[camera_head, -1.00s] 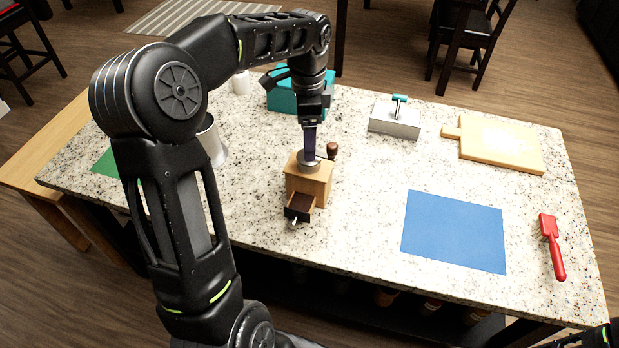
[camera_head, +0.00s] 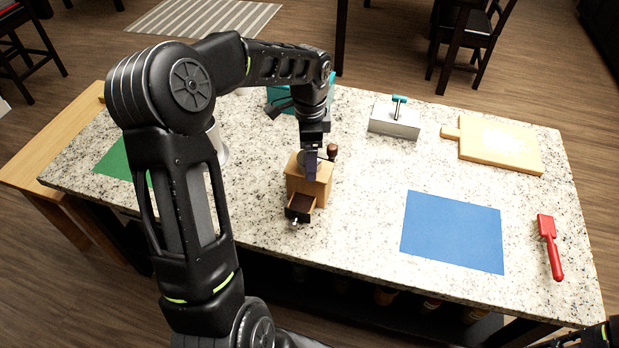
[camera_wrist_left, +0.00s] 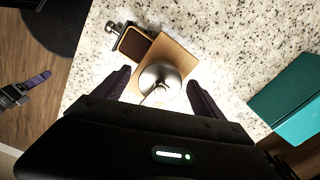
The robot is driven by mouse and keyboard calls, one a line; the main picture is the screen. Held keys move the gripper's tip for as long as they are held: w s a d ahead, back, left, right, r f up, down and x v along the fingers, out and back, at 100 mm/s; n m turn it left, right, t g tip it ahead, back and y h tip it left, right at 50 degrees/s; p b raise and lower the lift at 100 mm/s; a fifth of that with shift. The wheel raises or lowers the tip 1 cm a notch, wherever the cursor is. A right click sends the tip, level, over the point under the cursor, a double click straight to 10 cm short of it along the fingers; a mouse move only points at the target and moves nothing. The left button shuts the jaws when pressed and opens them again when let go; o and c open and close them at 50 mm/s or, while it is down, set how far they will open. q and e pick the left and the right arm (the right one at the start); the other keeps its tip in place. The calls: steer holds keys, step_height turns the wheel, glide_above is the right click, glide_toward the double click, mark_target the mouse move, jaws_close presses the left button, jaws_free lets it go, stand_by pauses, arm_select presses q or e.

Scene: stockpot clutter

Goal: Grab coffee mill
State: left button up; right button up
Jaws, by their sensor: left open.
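The coffee mill (camera_head: 312,182) is a light wooden box with a metal dome, a crank with a dark brown knob, and a small front drawer pulled out. It stands upright on the granite counter. My left gripper (camera_head: 311,172) points down at it from above. In the left wrist view the mill's dome (camera_wrist_left: 160,80) lies between the two open fingers of the left gripper (camera_wrist_left: 158,76), one on each side. I cannot tell whether either finger touches the mill. My right gripper (camera_wrist_left: 28,90) shows small at the left of the wrist view, off the counter; its jaws are unclear.
A teal box (camera_head: 284,98) stands behind the mill. A metal pot (camera_head: 217,142) is partly hidden behind my left arm.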

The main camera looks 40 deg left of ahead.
arm_select(q)
steer(key=shift+c, duration=0.6)
jaws_close()
stand_by(0.6)
steer(key=shift+r, duration=0.1)
